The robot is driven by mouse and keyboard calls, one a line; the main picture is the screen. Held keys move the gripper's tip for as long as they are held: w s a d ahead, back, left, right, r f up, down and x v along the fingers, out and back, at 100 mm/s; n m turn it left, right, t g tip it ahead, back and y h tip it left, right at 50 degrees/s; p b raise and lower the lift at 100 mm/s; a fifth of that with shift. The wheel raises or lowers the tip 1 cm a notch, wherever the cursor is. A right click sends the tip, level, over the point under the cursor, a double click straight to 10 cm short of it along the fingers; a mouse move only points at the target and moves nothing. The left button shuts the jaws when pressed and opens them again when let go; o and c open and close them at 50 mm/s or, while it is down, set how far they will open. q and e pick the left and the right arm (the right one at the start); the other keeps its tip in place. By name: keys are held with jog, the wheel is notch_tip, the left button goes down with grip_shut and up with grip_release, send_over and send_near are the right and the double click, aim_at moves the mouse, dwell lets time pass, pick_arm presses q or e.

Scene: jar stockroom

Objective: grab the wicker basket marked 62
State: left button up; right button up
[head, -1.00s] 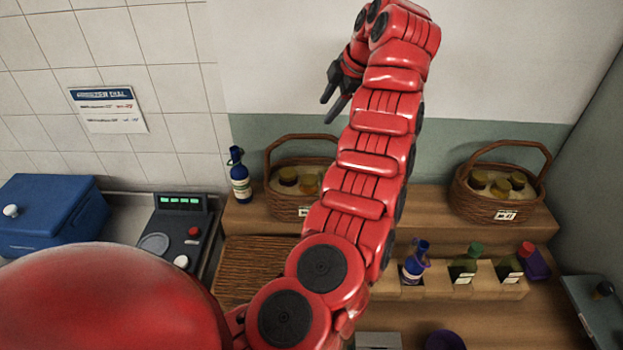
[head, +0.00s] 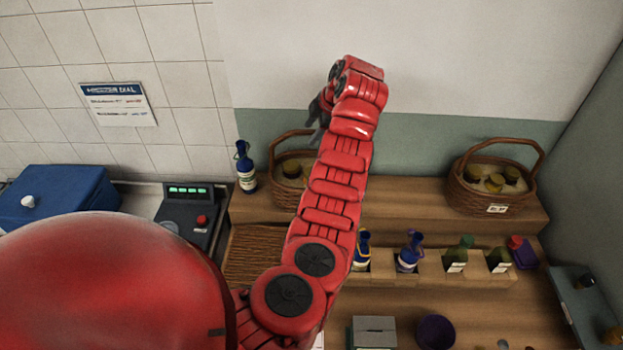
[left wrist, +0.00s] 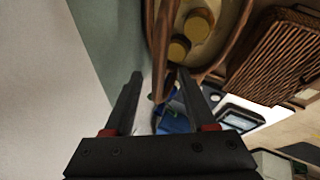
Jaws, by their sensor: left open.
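Two wicker baskets with arched handles and yellow-lidded jars stand on the upper wooden shelf. The left basket (head: 273,170) is partly hidden behind my left arm, and its tag is hidden. The right basket (head: 470,196) has a white tag too small to read, so I cannot tell which is marked 62. My left gripper (head: 316,120) is open, above the left basket. In the left wrist view the fingers of the gripper (left wrist: 157,85) point toward a basket handle (left wrist: 163,50). The handle lies just ahead of the gap between them; contact cannot be told.
A blue bottle (head: 246,168) stands left of the left basket. Bottles stand in a wooden rack (head: 382,264) below. A brown woven mat (head: 255,255), grey box (head: 373,332) and purple cup (head: 436,331) lie in front. A blue cooler (head: 60,195) and scale (head: 187,215) are at left.

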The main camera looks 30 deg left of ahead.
pick_arm(q)
jog(key=p+x, duration=0.4)
jog(key=shift+w+a+f, duration=0.15)
jog(key=shift+w, duration=0.05)
jog(key=shift+f, duration=0.35)
jog(key=shift+w, duration=0.1)
jog(key=shift+f+b, duration=0.2)
jog(key=shift+b, duration=0.85)
dwell(0.3)
jog(key=shift+c, duration=0.2)
grip_shut()
jog(key=shift+f, duration=0.1)
dwell(1.2)
